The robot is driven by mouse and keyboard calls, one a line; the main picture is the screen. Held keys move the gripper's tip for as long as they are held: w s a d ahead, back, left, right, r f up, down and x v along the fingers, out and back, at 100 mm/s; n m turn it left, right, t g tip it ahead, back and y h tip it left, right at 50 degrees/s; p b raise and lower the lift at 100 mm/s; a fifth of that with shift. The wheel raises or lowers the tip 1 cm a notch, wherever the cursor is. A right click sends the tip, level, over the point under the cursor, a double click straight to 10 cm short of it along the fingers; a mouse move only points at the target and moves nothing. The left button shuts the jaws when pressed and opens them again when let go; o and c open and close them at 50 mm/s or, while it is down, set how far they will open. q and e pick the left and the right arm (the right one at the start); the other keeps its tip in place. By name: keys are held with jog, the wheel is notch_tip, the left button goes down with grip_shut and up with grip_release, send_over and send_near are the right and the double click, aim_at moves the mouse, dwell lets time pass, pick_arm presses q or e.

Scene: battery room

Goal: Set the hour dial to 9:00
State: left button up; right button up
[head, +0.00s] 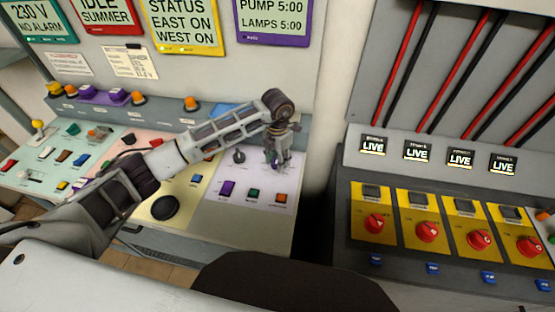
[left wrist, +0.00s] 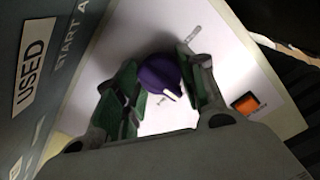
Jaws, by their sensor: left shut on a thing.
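A purple dial (left wrist: 160,76) with a white pointer mark sits between the fingers of my left gripper (left wrist: 162,96) in the left wrist view. My left gripper is shut on the dial, a finger on each side. In the head view the left gripper (head: 279,162) points down at the pale lilac panel (head: 255,215) at the right end of the desk, and hides the dial there. The purple-framed display (head: 270,20) above reads PUMP 5:00 and LAMPS 5:00. My right gripper is not in view.
On the lilac panel are a black knob (head: 239,156), a purple control (head: 227,188), a green button (head: 254,194) and an orange button (head: 280,198). A cabinet with red rotary switches (head: 427,231) stands to the right, across a dark gap.

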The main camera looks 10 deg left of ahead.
pick_arm(q)
jog(key=o, duration=1)
jog(key=shift+r, duration=0.15)
notch_tip(320, 180, up, 12)
jog(key=shift+f, duration=0.15)
dwell(0.8)
